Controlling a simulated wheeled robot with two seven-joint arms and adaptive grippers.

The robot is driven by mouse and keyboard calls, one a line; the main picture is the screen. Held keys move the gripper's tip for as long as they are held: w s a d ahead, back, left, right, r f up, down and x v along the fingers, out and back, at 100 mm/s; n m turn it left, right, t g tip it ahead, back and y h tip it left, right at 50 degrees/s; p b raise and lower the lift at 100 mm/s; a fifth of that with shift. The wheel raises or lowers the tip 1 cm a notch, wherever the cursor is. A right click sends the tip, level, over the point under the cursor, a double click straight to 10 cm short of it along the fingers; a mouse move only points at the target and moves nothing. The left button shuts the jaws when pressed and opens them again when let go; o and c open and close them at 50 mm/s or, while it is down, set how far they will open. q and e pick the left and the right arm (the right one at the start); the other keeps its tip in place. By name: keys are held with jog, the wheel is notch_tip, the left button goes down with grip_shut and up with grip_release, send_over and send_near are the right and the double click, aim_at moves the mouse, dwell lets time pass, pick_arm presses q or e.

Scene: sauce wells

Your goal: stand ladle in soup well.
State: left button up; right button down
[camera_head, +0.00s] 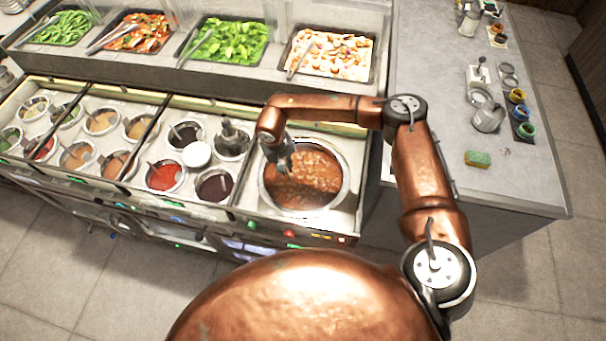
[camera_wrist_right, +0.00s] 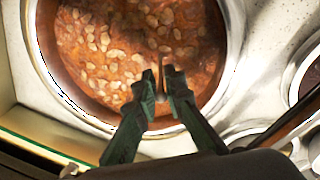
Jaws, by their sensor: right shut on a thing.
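The soup well (camera_head: 343,192) is a round metal pot of chunky orange-brown soup at the right end of the counter. My right gripper (camera_head: 286,165) reaches in from the right and is over the left part of this well. In the right wrist view the soup well's rim (camera_wrist_right: 40,62) curves around the soup, and the gripper (camera_wrist_right: 163,84) is above the near part. The ladle's bowl cannot be made out. My left gripper is not in view.
Several smaller sauce wells (camera_head: 163,176) with utensils stand left of the soup well. A white round lid or bowl (camera_head: 197,155) sits among them. Food trays (camera_head: 330,54) line the raised shelf behind. The grey side counter (camera_head: 520,185) holds a sponge (camera_head: 478,158) and small cups.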

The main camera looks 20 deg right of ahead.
jog(key=shift+f+b, duration=0.15)
jog(key=shift+b, duration=0.15)
dwell(0.5)
jog(key=c, duration=1.9)
grip_release()
jog(key=shift+c, duration=0.2)
jog(key=shift+o, duration=0.6)
jog(key=o, duration=0.5)
jog(key=shift+r+p, duration=2.05)
jog(key=shift+r, duration=2.45)
